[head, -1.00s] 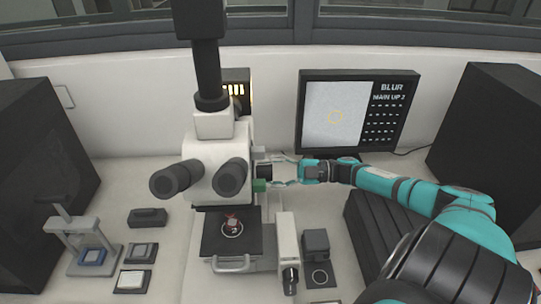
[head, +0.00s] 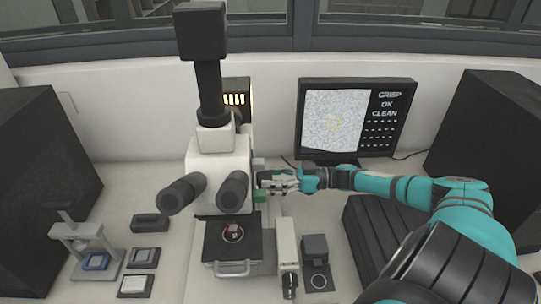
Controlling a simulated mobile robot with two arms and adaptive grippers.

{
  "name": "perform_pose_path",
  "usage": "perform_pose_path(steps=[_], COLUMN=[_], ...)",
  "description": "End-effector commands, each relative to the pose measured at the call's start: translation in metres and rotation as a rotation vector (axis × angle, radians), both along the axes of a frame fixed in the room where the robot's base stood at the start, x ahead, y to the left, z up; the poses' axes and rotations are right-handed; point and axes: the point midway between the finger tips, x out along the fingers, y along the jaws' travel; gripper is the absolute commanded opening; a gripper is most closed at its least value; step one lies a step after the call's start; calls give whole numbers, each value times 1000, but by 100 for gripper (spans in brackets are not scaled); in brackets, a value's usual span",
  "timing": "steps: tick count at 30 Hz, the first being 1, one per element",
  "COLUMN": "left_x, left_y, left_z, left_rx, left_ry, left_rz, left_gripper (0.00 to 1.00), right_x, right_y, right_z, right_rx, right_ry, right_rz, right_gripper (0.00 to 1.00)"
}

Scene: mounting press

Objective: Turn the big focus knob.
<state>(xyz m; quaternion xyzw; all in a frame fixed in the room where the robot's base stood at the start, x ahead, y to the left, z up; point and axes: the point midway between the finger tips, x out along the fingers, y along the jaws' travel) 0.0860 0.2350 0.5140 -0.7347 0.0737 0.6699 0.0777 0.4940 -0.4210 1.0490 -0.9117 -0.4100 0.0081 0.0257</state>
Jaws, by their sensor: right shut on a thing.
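The white microscope (head: 220,165) stands in the middle of the bench in the head view. Its big focus knob (head: 264,178) is dark and sticks out of the right side of the body. A smaller green part (head: 260,197) sits just below it. My right gripper (head: 273,182) reaches in from the right and is shut on the big knob, its fingers hiding much of it. The monitor (head: 380,145) reads "CRISP", "OK" and "CLEAN" beside a grainy grey picture. My left gripper is not in view.
The dark stage (head: 216,252) carries a small red sample (head: 232,231). A white upright unit (head: 287,245) and a dark block (head: 315,245) stand right of it. A small press (head: 82,240) and several small trays are at left. Large dark boxes flank the bench.

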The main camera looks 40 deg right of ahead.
Motion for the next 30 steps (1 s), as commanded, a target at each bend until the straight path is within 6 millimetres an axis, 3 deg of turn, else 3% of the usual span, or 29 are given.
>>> perform_pose_path(steps=[12, 29, 30], left_x=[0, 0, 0], left_y=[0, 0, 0], left_z=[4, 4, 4], left_rx=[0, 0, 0], left_ry=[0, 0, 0], left_rz=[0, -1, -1], left_gripper=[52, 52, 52], right_x=[0, -1, -1], right_y=[0, 0, 0], right_z=[-1, -2, -2], right_rx=[131, 152, 152], right_ry=[160, 186, 185], right_rz=[-1, 0, 0], right_gripper=[15, 15, 49])
